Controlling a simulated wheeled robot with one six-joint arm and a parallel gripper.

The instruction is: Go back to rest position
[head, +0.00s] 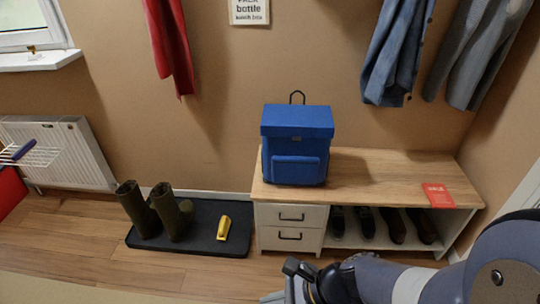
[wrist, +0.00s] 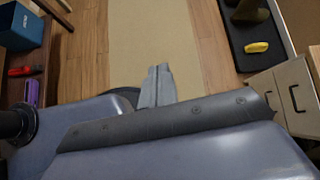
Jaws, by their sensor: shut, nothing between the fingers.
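My gripper (head: 276,292) is at the bottom edge of the head view, low in front of the drawer bench and partly cut off by the frame. My arm reaches in from the lower right. In the wrist view my gripper (wrist: 157,78) shows as a grey shape over the pale rug, shut and empty. Nothing hangs from it, and it appears apart from the furniture.
A wooden bench (head: 375,180) carries a blue backpack (head: 295,145) and a red card (head: 438,195). Boots (head: 170,210) and a yellow object (head: 223,228) are on a dark mat (head: 205,240). The rug (wrist: 150,35) is clear. A dark shelf (wrist: 50,60) stands left.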

